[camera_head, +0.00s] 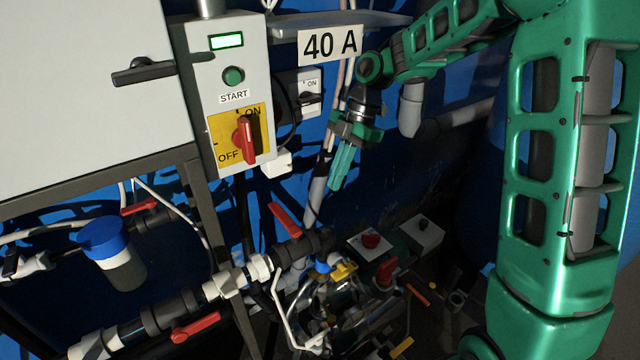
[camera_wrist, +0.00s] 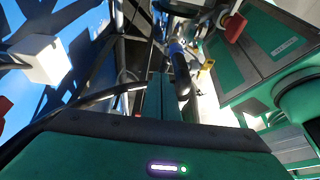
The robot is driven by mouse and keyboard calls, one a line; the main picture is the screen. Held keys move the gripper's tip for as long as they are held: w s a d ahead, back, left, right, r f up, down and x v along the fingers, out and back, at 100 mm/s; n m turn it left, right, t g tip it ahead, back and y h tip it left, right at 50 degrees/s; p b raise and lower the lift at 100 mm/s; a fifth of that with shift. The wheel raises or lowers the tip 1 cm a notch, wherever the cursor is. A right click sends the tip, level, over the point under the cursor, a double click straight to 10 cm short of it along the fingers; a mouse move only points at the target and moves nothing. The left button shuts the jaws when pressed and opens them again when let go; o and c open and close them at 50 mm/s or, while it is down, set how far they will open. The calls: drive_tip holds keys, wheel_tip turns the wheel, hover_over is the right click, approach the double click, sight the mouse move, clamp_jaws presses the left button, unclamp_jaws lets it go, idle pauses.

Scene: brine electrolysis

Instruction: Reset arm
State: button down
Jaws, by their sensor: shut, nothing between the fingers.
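My gripper (camera_head: 343,165) hangs at the middle of the head view, pointing down, to the right of the control box. Its green fingers are together with nothing between them. In the wrist view the shut fingers (camera_wrist: 161,98) show at the centre, clear of the pipes beyond. My green arm fills the right side of the head view. The control box (camera_head: 208,113) carries a lit green display, a green START button (camera_head: 233,76) and a red ON/OFF switch (camera_head: 244,138) on a yellow plate. The switch handle stands close to upright.
A 40 A sign (camera_head: 329,43) and a small ON switch (camera_head: 310,91) are behind my gripper. A grey cabinet (camera_head: 80,90) stands at left. Pipes with red valve handles (camera_head: 285,219), a blue-capped filter (camera_head: 112,255) and a red-knobbed box (camera_head: 370,241) lie below.

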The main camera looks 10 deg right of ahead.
drive_tip(key=s+d+r+m+t+h, duration=0.2)
drive_tip(key=s+d+r+m, duration=0.2)
drive_tip(key=s+d+m, duration=1)
drive_tip(key=s+d+f+m+h, duration=0.1)
drive_tip(key=s+d+m, duration=0.3)
drive_tip(key=s+m, duration=0.3)
drive_tip(key=s+d+m, duration=0.4)
drive_tip(key=s+m, duration=0.4)
drive_tip(key=s, duration=0.2)
drive_tip(key=shift+s+d+f+h, duration=0.2)
drive_tip(key=shift+s+f+h, duration=0.1)
drive_tip(key=shift+f+h, duration=0.1)
